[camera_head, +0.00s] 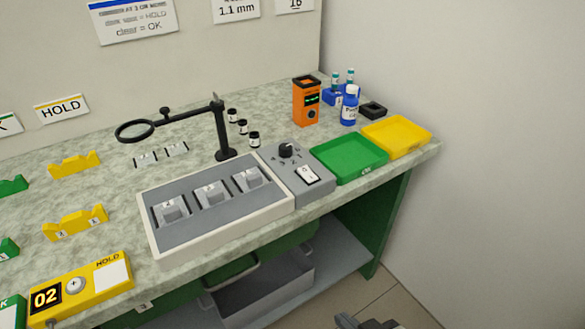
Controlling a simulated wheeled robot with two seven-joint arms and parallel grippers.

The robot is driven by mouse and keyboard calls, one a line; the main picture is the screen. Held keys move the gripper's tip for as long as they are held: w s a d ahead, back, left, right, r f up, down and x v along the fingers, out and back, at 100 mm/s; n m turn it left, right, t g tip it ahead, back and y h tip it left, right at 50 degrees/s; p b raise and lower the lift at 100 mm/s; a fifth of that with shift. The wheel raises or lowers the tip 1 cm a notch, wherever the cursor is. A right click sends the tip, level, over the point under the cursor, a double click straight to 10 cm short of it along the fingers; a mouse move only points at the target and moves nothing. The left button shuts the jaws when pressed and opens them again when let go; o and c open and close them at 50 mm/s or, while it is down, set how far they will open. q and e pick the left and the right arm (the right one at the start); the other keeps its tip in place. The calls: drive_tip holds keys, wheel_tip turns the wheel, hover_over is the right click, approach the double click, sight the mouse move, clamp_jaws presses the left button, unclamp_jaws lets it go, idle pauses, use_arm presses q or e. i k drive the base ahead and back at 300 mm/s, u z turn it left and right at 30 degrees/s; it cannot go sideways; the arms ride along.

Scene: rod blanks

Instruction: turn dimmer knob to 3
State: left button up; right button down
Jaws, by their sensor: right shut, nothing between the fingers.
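The dimmer knob (286,150) is a small black knob on the sloped top of a grey control box (322,187). Small marks surround the knob, but they and its pointer are too small to read. A white rocker switch (307,175) sits in front of the knob on the same box. My right gripper (366,321) shows only partly at the bottom edge, low in front of the bench and well apart from the knob. It is shut and empty. My left gripper is not in view.
A grey light panel (225,227) with several blocks adjoins the box on the left. A magnifier stand (224,130) rises behind it. Green (348,160) and yellow (397,137) trays lie to the right. An orange device (306,103) and blue bottles stand behind. Air before the bench is clear.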

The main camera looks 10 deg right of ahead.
sight(285, 149)
drive_tip(key=k, duration=0.5)
drive_tip(key=z, duration=1)
drive_tip(key=i, duration=0.9)
drive_tip(key=u, duration=2.25)
